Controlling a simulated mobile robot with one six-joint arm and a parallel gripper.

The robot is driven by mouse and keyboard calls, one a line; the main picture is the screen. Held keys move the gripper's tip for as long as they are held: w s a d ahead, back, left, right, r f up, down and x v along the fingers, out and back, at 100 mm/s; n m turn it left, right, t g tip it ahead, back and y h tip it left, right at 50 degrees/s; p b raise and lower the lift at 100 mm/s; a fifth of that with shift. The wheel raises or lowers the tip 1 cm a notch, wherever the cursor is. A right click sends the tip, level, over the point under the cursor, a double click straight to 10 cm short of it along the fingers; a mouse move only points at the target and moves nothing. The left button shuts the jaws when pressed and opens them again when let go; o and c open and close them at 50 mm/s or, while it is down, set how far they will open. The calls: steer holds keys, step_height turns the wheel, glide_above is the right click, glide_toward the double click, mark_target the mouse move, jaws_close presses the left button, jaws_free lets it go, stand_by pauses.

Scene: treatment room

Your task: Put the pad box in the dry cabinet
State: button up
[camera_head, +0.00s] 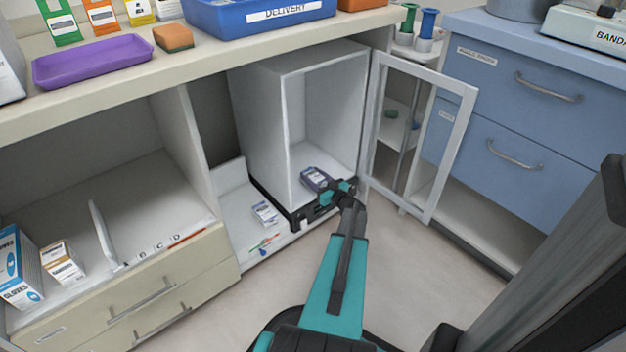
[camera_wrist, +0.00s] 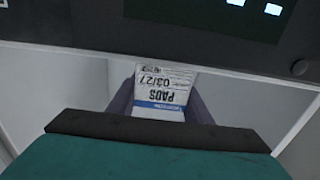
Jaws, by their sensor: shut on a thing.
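My gripper (camera_head: 338,187) is shut on the box at the open front of the dry cabinet (camera_head: 262,125). The box shows within the cabinet's mouth, low near its floor; I cannot tell whether it touches the floor. The cabinet is a white, otherwise empty box with a black base. Its framed clear door (camera_head: 450,150) stands open to the right. The fingertips are partly hidden.
A small white box (camera_head: 265,213) and thin coloured items (camera_head: 263,245) lie left of the cabinet. A worktop (camera_head: 215,58) overhangs above. Blue drawers (camera_head: 540,110) stand beyond the door at right. A dark panel with a screen and knob (camera_wrist: 299,67) crosses the top of the wrist view.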

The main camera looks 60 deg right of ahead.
steer(key=shift+f, duration=0.2)
stand_by(0.3)
steer(key=o, duration=1.1)
steer(key=shift+r, duration=0.1)
steer(key=shift+r, duration=0.1)
steer(key=shift+s+a, duration=0.1)
steer(key=shift+s, duration=0.25)
steer(key=p+v, duration=0.4)
steer(key=v, duration=0.7)
steer(key=shift+s+p, duration=0.15)
steer(key=shift+p, duration=0.15)
